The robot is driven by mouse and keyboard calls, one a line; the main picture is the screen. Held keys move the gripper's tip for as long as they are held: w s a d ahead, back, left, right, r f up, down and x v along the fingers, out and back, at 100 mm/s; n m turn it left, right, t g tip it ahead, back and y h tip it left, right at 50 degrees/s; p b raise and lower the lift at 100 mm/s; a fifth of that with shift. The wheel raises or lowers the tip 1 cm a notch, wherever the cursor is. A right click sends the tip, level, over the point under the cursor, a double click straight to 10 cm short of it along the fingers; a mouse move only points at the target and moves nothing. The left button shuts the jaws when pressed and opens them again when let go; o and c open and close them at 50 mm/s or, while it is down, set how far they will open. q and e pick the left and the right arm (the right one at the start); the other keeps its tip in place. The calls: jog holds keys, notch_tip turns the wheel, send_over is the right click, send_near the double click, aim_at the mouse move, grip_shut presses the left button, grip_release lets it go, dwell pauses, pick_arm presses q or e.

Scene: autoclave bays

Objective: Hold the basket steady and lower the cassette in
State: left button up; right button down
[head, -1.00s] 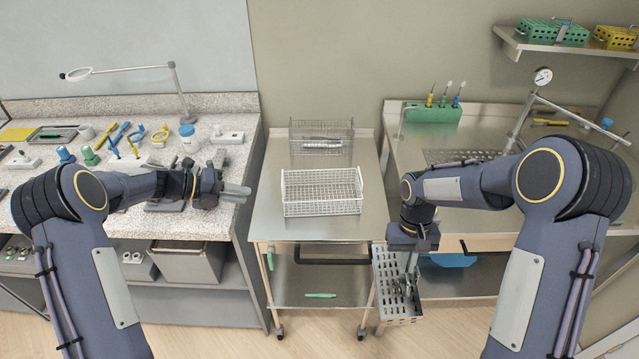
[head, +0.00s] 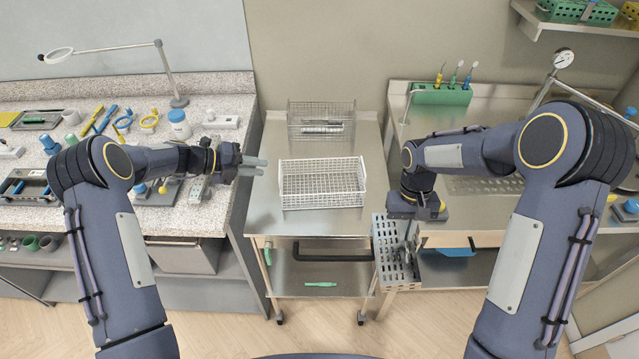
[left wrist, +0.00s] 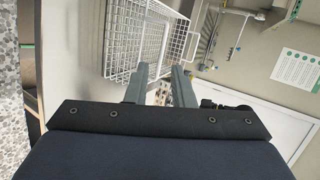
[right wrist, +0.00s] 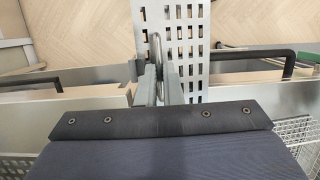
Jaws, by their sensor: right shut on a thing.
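The white wire basket (head: 322,198) stands upright on the steel cart, and it also shows in the left wrist view (left wrist: 128,40). My left gripper (head: 262,167) is open and empty, just left of the basket and apart from it; its two spread fingers show in the left wrist view (left wrist: 160,85). The grey perforated cassette (head: 392,262) hangs upright from my right gripper (head: 407,238), beyond the cart's right front edge. In the right wrist view, my right gripper (right wrist: 160,80) is shut on the looped handle of the cassette (right wrist: 190,40).
A second wire basket (head: 306,118) with metal items stands behind on the cart (head: 285,225). The cart has a dark push handle (head: 325,252) in front. A cluttered stone counter (head: 225,90) is at left, a steel counter (head: 490,210) at right. Cart top beside the basket is clear.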

jog(key=shift+f, duration=0.2)
pick_arm(q)
jog(key=x, duration=0.5)
grip_shut()
